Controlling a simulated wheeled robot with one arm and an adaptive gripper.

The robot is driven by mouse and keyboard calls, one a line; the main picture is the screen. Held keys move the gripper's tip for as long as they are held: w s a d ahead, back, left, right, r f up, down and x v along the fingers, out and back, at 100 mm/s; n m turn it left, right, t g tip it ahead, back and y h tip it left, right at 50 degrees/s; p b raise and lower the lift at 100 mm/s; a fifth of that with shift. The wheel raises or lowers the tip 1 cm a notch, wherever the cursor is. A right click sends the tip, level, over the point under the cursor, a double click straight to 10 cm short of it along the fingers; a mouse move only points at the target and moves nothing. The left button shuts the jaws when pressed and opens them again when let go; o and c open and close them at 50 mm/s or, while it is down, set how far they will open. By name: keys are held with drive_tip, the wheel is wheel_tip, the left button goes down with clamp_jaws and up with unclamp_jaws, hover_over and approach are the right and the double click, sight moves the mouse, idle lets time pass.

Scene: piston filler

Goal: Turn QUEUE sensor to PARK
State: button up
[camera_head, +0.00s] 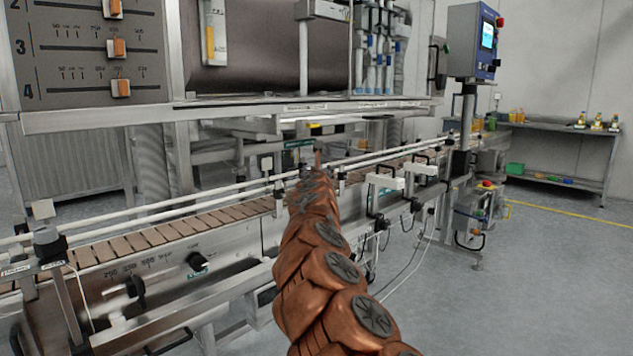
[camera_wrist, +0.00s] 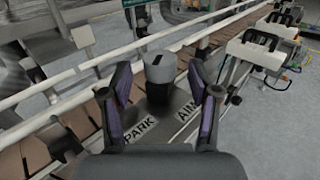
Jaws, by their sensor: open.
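In the wrist view a dark upright knob with a grey top (camera_wrist: 160,68) stands on a grey plate beside the conveyor rail. The plate carries the labels PARK (camera_wrist: 140,130), nearer and left, and AIM (camera_wrist: 187,112), on the right. No QUEUE name is readable, and I cannot tell which label the knob points at. My gripper (camera_wrist: 161,80) is open, with one dark finger on each side of the knob. Gaps show between fingers and knob. In the head view my arm hides the gripper and this knob. A similar dark knob (camera_head: 47,240) stands at the far left there.
White rails (camera_head: 140,212) run along the brown slatted conveyor (camera_head: 150,238). White boxes (camera_head: 386,181) on brackets stand just right of my arm. The machine frame (camera_head: 230,115) hangs above. Floor at right is open.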

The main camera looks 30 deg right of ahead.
drive_tip(key=v, duration=0.9)
drive_tip(key=shift+s, duration=0.2)
idle(0.4)
idle(0.5)
